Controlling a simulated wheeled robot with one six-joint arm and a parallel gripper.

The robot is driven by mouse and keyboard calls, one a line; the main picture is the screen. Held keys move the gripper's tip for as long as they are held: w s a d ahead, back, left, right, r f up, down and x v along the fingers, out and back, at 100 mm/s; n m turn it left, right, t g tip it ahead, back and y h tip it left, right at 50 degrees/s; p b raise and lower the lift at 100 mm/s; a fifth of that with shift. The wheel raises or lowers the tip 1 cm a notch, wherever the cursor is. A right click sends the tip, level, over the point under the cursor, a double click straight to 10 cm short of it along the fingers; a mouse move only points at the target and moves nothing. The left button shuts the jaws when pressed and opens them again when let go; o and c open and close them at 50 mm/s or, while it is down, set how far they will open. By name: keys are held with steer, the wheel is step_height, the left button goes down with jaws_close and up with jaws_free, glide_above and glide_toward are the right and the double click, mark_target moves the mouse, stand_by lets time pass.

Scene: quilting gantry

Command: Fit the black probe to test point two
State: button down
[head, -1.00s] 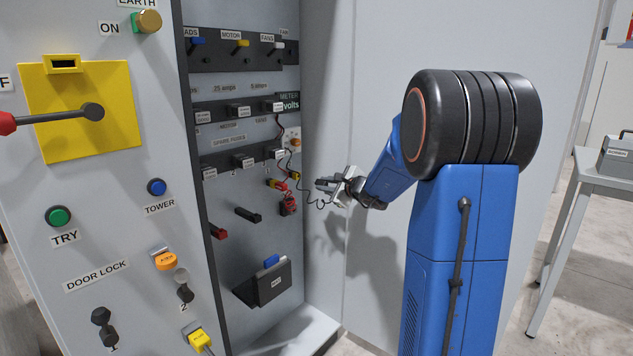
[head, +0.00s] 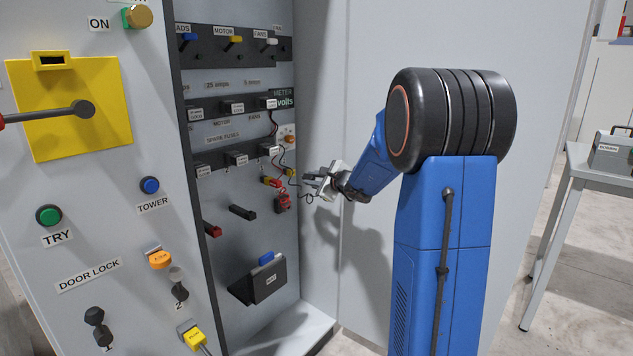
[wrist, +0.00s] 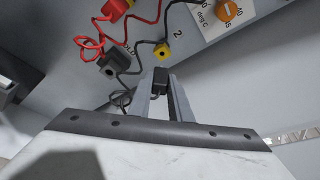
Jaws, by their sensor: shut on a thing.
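My gripper (head: 312,184) is beside the inner right wall of the cabinet. In the wrist view my gripper (wrist: 165,92) is shut on the black probe (wrist: 160,78), a small dark piece between the fingertips. A black lead loops beside the fingers. Test point two (wrist: 162,52), a yellow socket marked 2, lies just beyond the probe's tip; a small gap seems to show between them. In the head view test point two (head: 290,171) is left of and slightly above my gripper. The red probe (wrist: 113,9) is at another yellow point; it also shows in the head view (head: 271,181).
A red-and-dark block (head: 283,203) with leads hangs below the test points; its dark end shows in the wrist view (wrist: 113,65). An orange knob (wrist: 228,10) is right of test point two. Fuse holders (head: 236,159) line the panel. The cabinet's right wall (head: 330,120) is close.

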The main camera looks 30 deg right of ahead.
steer(key=shift+w+a, duration=0.25)
steer(key=shift+w, duration=0.4)
steer(key=shift+w+a, duration=0.25)
steer(key=shift+w, duration=0.4)
steer(key=shift+w+a, duration=0.25)
steer(key=shift+w, duration=0.35)
steer(key=shift+w+a, duration=0.2)
steer(key=shift+w, duration=0.4)
stand_by(0.8)
steer(key=c, duration=1.5)
jaws_free()
steer(key=shift+c, duration=0.2)
steer(key=v, duration=1.7)
steer(key=shift+s, duration=0.2)
steer(key=shift+r, duration=0.1)
